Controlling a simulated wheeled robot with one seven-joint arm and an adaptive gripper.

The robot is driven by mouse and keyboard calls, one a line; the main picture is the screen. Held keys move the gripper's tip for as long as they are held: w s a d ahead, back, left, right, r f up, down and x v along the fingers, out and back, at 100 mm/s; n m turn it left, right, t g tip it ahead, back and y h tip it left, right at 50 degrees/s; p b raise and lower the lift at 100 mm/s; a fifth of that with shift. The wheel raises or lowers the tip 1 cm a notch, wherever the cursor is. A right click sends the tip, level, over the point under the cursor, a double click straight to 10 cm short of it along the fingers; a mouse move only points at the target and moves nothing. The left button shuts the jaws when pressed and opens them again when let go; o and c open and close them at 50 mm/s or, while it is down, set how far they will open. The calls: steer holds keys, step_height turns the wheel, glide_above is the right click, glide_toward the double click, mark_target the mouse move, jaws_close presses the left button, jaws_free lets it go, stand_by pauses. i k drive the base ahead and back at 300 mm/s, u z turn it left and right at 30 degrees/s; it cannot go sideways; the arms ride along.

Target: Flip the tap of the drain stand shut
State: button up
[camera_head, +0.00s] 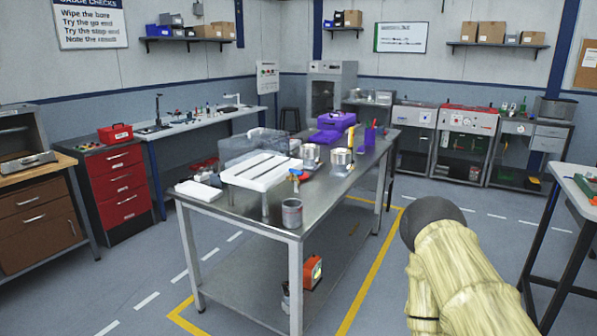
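The drain stand (262,171) is a white slotted tray on short metal legs at the near end of the steel table (236,208). A small tap (297,175) with blue and orange-red parts shows at its right side. The tap is too small to tell how its lever is turned. A grey metal can (292,212) stands near the table's front corner, below and in front of the tap. My arm, in a pale yellow cover with a dark rounded part, is at the lower right, apart from the table. My gripper's fingers are not seen.
A clear box (255,144) stands behind the drain stand, and a white block (198,190) lies to its left. Metal housings (341,161) and purple bins (336,121) are farther back. Open floor lies right of the table. Another bench (578,180) stands at the right edge.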

mark_target(292, 170)
steer(key=u, duration=0.1)
steer(key=i, duration=1.2)
steer(key=u, duration=0.55)
